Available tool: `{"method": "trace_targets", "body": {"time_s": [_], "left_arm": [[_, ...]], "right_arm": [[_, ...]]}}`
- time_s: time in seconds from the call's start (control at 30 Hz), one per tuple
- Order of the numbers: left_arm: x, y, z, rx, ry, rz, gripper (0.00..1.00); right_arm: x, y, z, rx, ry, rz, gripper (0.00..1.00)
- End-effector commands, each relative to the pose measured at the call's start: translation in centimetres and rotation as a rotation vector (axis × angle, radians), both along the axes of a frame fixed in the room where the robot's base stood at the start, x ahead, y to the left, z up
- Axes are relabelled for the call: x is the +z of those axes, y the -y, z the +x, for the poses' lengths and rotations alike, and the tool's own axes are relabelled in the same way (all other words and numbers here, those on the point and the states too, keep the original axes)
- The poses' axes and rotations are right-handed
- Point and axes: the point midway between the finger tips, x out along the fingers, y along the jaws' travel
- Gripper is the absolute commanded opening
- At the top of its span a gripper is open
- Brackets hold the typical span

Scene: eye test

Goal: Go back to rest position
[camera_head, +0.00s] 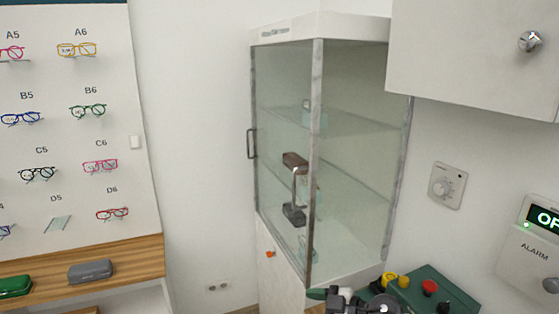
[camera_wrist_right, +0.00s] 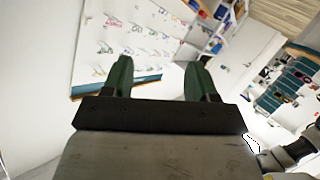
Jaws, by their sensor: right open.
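My right gripper (camera_wrist_right: 160,72) shows in the right wrist view with its two green fingers spread wide apart. Nothing is between the fingers, and the eyeglass display board (camera_wrist_right: 125,40) shows beyond them, tilted in the picture. In the head view, dark arm parts and a green tip, which look like part of my right arm, show at the bottom edge, in front of the glass cabinet's lower part. Most of that arm is cut off by the frame. My left gripper is in neither view.
A tall glass cabinet (camera_head: 284,130) with a closed-looking door stands in the middle. A green control box (camera_head: 432,278) with buttons sits at the lower right. A wall cupboard (camera_head: 465,55) hangs upper right. A wooden shelf (camera_head: 130,255) with glasses cases is at the left.

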Motion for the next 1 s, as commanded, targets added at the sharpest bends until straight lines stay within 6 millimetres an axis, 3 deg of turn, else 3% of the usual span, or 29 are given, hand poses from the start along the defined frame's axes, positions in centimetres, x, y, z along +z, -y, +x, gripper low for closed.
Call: {"method": "trace_targets", "body": {"time_s": [0.03, 0.13, 0.23, 0.33, 0.47, 0.63, 0.8, 1.0], "left_arm": [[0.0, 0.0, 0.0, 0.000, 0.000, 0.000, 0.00], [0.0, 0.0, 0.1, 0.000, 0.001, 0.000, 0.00], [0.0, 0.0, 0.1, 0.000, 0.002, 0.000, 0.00], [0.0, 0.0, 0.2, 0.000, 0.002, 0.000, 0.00], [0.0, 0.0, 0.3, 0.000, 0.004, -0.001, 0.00], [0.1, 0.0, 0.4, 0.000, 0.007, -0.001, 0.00], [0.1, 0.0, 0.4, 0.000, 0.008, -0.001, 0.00], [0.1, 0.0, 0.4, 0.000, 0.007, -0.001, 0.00]], "right_arm": [[0.9, -1.5, -1.0, -0.049, 0.050, 0.110, 0.58], [3.0, -2.3, -2.1, -0.214, 0.141, 0.291, 0.58], [4.2, -1.1, -3.0, -0.431, 0.177, 0.410, 0.58], [4.0, 1.3, -4.2, -0.675, 0.153, 0.458, 0.58], [1.7, 5.4, -6.9, -0.981, 0.032, 0.410, 0.58], [-3.2, 10.0, -13.2, -1.268, -0.250, 0.198, 0.58], [-6.5, 12.2, -20.1, -1.347, -0.520, -0.036, 0.58], [-8.3, 13.0, -26.5, -1.312, -0.747, -0.231, 0.58]]}}
